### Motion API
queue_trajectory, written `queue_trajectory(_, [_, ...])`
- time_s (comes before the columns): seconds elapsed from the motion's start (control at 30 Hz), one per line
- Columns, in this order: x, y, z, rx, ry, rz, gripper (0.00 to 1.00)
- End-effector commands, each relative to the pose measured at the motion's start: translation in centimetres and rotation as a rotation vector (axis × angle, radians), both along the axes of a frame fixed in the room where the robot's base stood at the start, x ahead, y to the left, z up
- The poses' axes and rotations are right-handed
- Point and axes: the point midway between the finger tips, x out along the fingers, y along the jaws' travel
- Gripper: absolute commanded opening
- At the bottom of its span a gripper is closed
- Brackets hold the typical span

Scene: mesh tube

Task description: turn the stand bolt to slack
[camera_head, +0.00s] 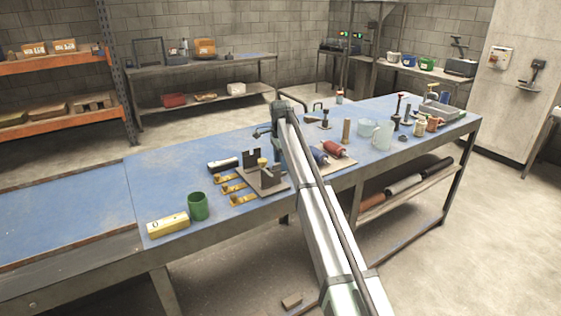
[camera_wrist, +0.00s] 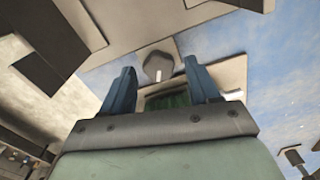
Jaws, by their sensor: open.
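A stand with a flat tan base (camera_head: 268,190) and dark uprights sits on the blue bench in the head view. A small yellow cylinder (camera_head: 262,162) shows among its uprights. In the wrist view a dark rounded knob with a white mark (camera_wrist: 157,66), which looks like the stand bolt, lies just beyond my fingertips, roughly midway across. My gripper (camera_wrist: 161,76) is open, its two blue fingers apart with nothing held between them. In the head view my gripper (camera_head: 264,132) is above and behind the stand, and its fingers are hard to make out.
Yellow-brown pieces (camera_head: 230,188), a green cup (camera_head: 198,206) and a yellow block (camera_head: 168,224) lie left of the stand. Clear blue bench (camera_head: 165,175) is at the left.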

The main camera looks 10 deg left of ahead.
Motion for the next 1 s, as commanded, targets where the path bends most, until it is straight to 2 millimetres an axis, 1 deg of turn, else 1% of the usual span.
queue_trajectory(0.2, [0.0, 0.0, -0.02, 0.0, 0.0, 0.0, 0.6])
queue_trajectory(0.7, [0.0, 0.0, 0.0, 0.0, 0.0, 0.0, 0.13])
queue_trajectory(0.8, [0.0, 0.0, 0.0, 0.0, 0.0, 0.0, 0.04])
queue_trajectory(1.0, [0.01, 0.01, 0.0, 0.0, 0.0, 0.016, 0.04])
